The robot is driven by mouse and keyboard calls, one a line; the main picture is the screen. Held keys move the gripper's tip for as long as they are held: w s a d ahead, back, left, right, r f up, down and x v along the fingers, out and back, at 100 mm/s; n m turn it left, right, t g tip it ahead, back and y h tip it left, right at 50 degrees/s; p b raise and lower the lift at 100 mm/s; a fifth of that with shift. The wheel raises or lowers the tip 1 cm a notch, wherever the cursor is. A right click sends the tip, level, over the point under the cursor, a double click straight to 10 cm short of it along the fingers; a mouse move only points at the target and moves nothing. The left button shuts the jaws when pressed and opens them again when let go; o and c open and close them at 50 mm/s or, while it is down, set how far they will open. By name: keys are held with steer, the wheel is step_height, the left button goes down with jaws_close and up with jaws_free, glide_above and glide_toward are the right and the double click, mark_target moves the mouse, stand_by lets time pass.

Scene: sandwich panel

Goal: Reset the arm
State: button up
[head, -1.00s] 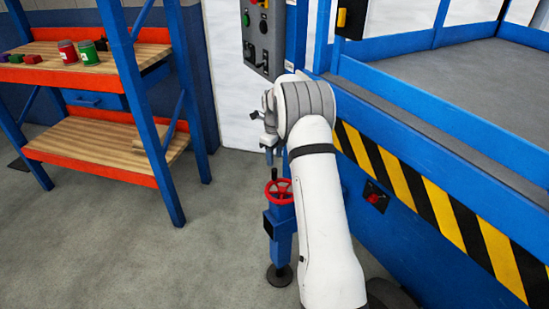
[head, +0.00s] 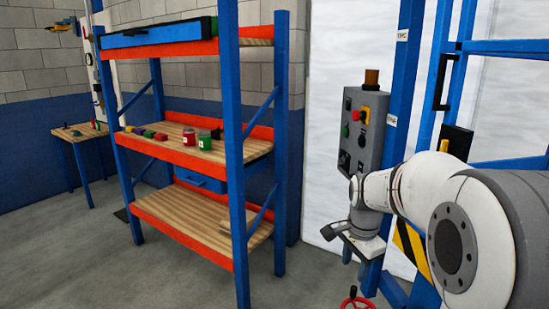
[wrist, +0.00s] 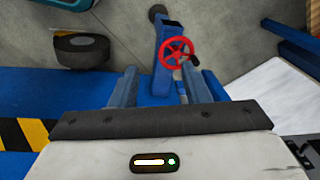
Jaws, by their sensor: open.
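My arm reaches in from the right in the head view, and my gripper (head: 354,250) hangs at its end, below the grey control panel. In the wrist view my gripper (wrist: 156,88) shows two blue-grey fingers well apart with nothing between them. Beyond the fingers is a red handwheel (wrist: 176,50) on a blue post. The handwheel also shows at the bottom edge of the head view (head: 356,302), below my gripper.
A blue and orange shelf rack (head: 200,160) holds red and green cans and small blocks. A control panel (head: 364,125) with buttons stands right behind my arm. Blue framing (head: 455,70) rises at the right. A small table (head: 80,132) stands far left. The floor (head: 80,255) at front left is clear.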

steer(key=s+a+r+n+p, duration=0.2)
steer(key=s+n, duration=0.4)
steer(key=s, duration=0.4)
steer(key=s+a+r+n+t+p, duration=0.1)
steer(key=s+a+r+n, duration=0.1)
steer(key=s+n, duration=0.5)
steer(key=s, duration=0.3)
steer(key=shift+s+p, duration=0.35)
steer(key=shift+p, duration=0.05)
steer(key=shift+c, duration=0.6)
